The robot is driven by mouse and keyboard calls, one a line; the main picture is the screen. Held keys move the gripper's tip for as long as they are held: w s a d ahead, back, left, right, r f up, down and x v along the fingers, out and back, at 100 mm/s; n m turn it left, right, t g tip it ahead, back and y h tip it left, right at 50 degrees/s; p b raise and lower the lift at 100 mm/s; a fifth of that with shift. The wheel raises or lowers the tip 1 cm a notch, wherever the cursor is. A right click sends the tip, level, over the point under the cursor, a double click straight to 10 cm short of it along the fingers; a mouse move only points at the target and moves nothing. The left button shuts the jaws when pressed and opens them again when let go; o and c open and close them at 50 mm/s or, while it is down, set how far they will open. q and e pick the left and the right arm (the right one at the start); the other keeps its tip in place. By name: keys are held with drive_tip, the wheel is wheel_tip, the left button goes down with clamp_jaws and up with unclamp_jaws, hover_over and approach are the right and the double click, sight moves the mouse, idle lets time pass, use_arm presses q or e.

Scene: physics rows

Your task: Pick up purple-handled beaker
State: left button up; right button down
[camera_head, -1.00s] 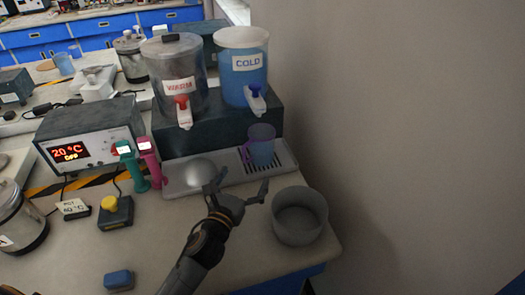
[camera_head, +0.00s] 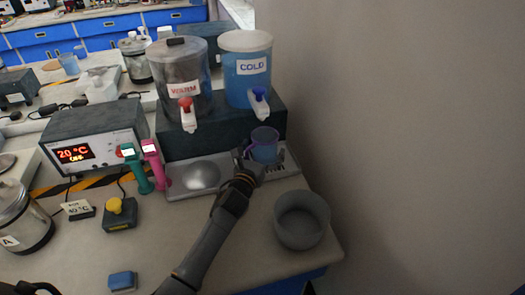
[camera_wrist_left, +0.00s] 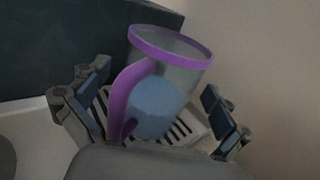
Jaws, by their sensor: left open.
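The purple-handled beaker (camera_head: 264,146) stands on the drip tray (camera_head: 291,160) below the cold dispenser's tap. It is see-through with a purple rim and holds blue liquid. My left gripper (camera_head: 259,160) is at the beaker, open, and partly hides its lower part in the head view. In the left wrist view the beaker (camera_wrist_left: 165,80) lies between the two spread fingers (camera_wrist_left: 152,110), with its purple handle facing the gripper. Whether a finger touches it I cannot tell. My right gripper is not clearly in view.
The warm dispenser (camera_head: 180,75) and cold dispenser (camera_head: 246,70) stand on a dark block behind the tray. A grey bowl (camera_head: 301,220) sits at the right front. Pink (camera_head: 154,165) and green (camera_head: 134,168) handheld devices stand left.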

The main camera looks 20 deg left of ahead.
use_arm(q)
drive_tip(key=shift+w, duration=0.3)
drive_tip(key=c, duration=1.6)
drive_tip(key=shift+r, duration=0.1)
